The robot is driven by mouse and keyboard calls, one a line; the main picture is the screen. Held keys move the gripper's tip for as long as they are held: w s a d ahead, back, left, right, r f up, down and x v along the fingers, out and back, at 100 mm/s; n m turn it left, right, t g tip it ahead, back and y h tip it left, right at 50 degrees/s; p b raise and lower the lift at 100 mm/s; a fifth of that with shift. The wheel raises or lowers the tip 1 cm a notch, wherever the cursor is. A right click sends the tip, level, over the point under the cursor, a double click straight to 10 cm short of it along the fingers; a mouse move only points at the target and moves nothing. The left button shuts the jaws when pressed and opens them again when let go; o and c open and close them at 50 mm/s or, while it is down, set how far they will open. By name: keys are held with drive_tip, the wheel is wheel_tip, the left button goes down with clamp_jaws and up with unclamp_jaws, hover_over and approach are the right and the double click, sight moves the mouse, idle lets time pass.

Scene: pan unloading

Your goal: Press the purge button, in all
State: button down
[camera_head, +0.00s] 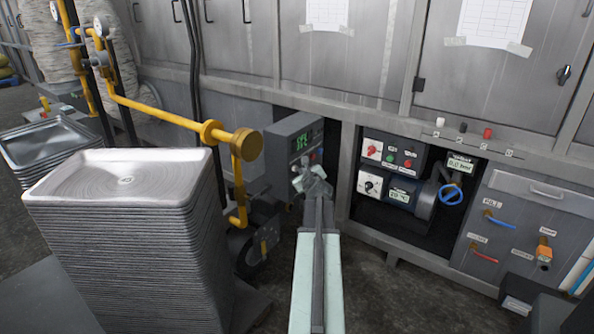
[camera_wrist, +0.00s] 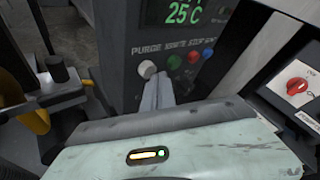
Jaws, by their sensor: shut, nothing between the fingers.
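A grey control box (camera_head: 282,137) with a green display stands in the middle of the head view. In the wrist view its face carries a row of buttons under a printed label that starts with PURGE. The leftmost is a white button (camera_wrist: 147,69), under the word PURGE; green, red and blue buttons follow to its right. My gripper (camera_wrist: 160,80) is shut and empty, its fingertips just below and right of the white button, by the green one. I cannot tell whether they touch the panel. In the head view my gripper (camera_head: 314,177) hides the lower part of that face.
A yellow pipe (camera_head: 165,115) with a flanged end runs left of the box. A tall stack of metal trays (camera_head: 115,230) stands at the left. Right of my arm, an open bay holds a panel with a red knob (camera_head: 372,149) and a blue handwheel (camera_head: 451,192).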

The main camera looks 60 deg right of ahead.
drive_tip(key=shift+w, duration=0.45)
drive_tip(key=shift+s, duration=0.1)
idle(0.4)
drive_tip(key=shift+s, duration=0.85)
drive_tip(key=shift+s, duration=0.1)
drive_tip(key=s, duration=0.5)
drive_tip(key=shift+w, duration=0.1)
idle(0.5)
